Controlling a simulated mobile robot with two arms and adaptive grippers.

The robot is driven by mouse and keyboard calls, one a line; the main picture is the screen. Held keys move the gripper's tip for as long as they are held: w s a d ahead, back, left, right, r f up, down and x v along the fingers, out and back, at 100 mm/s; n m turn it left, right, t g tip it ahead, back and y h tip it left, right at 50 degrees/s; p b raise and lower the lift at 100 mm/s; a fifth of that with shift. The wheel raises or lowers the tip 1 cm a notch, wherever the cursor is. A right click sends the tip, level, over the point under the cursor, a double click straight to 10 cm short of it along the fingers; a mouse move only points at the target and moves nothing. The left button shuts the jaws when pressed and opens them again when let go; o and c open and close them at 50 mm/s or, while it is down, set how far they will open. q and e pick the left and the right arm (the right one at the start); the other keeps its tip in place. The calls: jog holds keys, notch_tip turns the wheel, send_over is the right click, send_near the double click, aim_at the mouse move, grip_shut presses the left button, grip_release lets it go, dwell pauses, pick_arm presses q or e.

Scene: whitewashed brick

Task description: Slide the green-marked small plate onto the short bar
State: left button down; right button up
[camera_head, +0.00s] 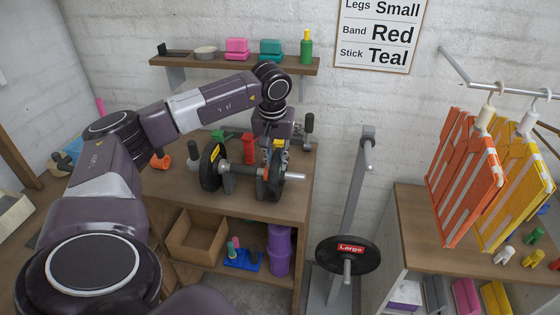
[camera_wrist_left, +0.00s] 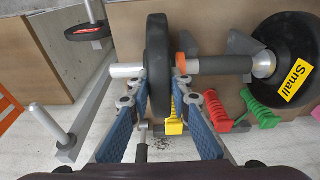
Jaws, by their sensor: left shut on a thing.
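The short bar (camera_head: 243,170) lies level across a stand on the wooden bench; its dark grip and orange collar show in the wrist view (camera_wrist_left: 215,65). A black plate with a yellow "Small" label (camera_wrist_left: 290,72) sits on its far end, at the left in the head view (camera_head: 211,166). A second black plate (camera_wrist_left: 157,65) is around the near end, with the silver sleeve tip (camera_wrist_left: 126,70) sticking out past it. My left gripper (camera_wrist_left: 156,95) is shut on this plate's rim, blue-padded fingers on both sides. No green mark shows on it. My right gripper is out of view.
A rack (camera_head: 350,205) with a "Large" plate (camera_head: 335,255) stands to the right. A wall shelf (camera_head: 235,65) is above; a cardboard box (camera_head: 183,238) is below.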

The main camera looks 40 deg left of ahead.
pick_arm(q)
jog(key=shift+a+r, duration=0.15)
jog(key=c, duration=2)
grip_release()
jog(key=shift+c, duration=0.2)
jog(key=o, duration=0.4)
jog(key=shift+s, duration=0.15)
jog(key=shift+c, duration=0.2)
jog(key=shift+f, duration=0.2)
jog(key=shift+r, duration=0.35)
notch_tip(320, 180, up, 11)
jog(key=s+d, duration=0.1)
jog(key=s, duration=0.1)
jog(key=shift+d+r, duration=0.2)
